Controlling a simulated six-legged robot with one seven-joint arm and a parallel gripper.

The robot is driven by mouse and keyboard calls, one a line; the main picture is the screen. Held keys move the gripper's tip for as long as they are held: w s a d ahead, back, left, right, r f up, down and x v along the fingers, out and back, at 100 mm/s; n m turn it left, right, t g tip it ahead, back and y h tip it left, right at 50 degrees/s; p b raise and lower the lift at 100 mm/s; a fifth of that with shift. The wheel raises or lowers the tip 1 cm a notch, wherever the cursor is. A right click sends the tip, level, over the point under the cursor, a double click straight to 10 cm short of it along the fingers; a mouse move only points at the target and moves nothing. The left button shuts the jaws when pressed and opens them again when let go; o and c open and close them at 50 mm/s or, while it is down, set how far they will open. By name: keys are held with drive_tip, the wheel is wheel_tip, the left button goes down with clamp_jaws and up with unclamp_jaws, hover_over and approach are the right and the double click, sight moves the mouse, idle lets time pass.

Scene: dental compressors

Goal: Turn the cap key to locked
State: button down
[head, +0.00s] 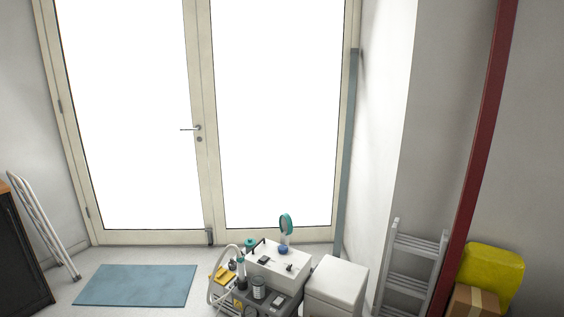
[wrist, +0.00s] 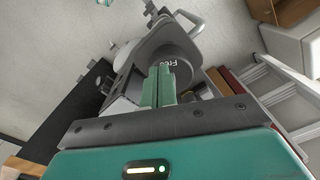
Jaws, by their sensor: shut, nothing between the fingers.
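In the wrist view my gripper (wrist: 160,72) shows two green fingers pressed together, with nothing between them. Just beyond the tips is a dark grey round part (wrist: 178,52) with white letters that seem to read "Free"; I cannot tell whether it belongs to the cap key, or whether the fingers touch it. In the head view a compressor unit (head: 258,268) with a white top stands on the floor at bottom centre. Which of these is the cap key is too small to tell.
A white box (head: 335,287) stands right of the unit. A grey ladder (head: 410,262), yellow container (head: 492,272) and cardboard box (head: 472,302) are farther right. A blue mat (head: 135,285) lies at left, near a dark cabinet (head: 18,250). Glass doors (head: 205,180) close the back.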

drive_tip(key=shift+w+a, duration=0.2)
drive_tip(key=shift+w, duration=0.3)
drive_tip(key=shift+w+a, duration=0.2)
drive_tip(key=shift+w, duration=0.25)
idle(0.6)
drive_tip(key=shift+a, duration=0.1)
drive_tip(key=shift+a, duration=0.3)
wheel_tip(320, 180, up, 6)
idle(0.7)
drive_tip(key=shift+s, duration=0.1)
